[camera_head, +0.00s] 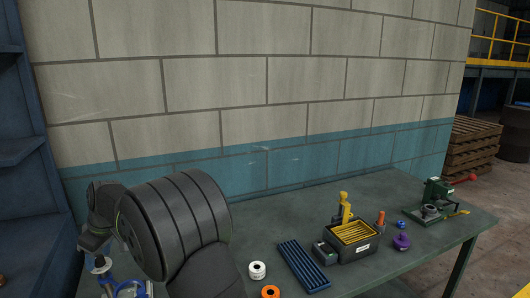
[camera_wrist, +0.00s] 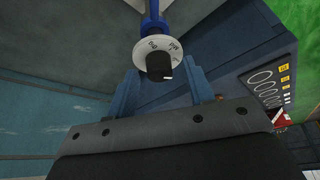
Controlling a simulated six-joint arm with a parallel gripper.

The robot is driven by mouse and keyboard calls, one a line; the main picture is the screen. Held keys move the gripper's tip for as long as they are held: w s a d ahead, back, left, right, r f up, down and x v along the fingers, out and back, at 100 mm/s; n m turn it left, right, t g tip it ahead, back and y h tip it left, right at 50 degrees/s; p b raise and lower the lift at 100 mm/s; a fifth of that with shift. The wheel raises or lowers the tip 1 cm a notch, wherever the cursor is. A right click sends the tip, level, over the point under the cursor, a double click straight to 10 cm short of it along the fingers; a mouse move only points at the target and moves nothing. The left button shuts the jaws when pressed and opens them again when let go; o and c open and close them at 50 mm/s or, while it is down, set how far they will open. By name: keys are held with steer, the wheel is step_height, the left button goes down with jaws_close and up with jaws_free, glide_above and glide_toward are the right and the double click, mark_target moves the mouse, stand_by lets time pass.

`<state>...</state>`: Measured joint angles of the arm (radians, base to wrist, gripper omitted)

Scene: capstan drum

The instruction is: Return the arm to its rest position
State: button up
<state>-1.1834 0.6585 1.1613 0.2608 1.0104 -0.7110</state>
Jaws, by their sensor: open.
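In the wrist view my gripper (camera_wrist: 162,74) is open, with its two blue fingers apart. A white dial (camera_wrist: 148,49) with black markings and a black knob (camera_wrist: 158,66) shows between and beyond the fingertips, on a blue post (camera_wrist: 153,14). I cannot tell whether the fingers touch the knob; no grip on it shows. In the head view a blue post with a pale disc (camera_head: 101,265) stands at the left end of the bench, below the end of my arm. My fingers cannot be made out there. My dark arm hides part of the bench's left side.
The green bench (camera_head: 330,220) holds a blue ribbed tray (camera_head: 303,266), a dark box with yellow slats (camera_head: 354,233), a white ring (camera_head: 257,271), an orange ring (camera_head: 270,292), a purple knob (camera_head: 401,241) and a green device (camera_head: 436,194). A block wall (camera_head: 250,110) stands behind.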

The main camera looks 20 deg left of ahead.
steer(key=shift+s+m+t, duration=0.1)
steer(key=shift+m+t, duration=0.4)
steer(key=shift+m, duration=0.8)
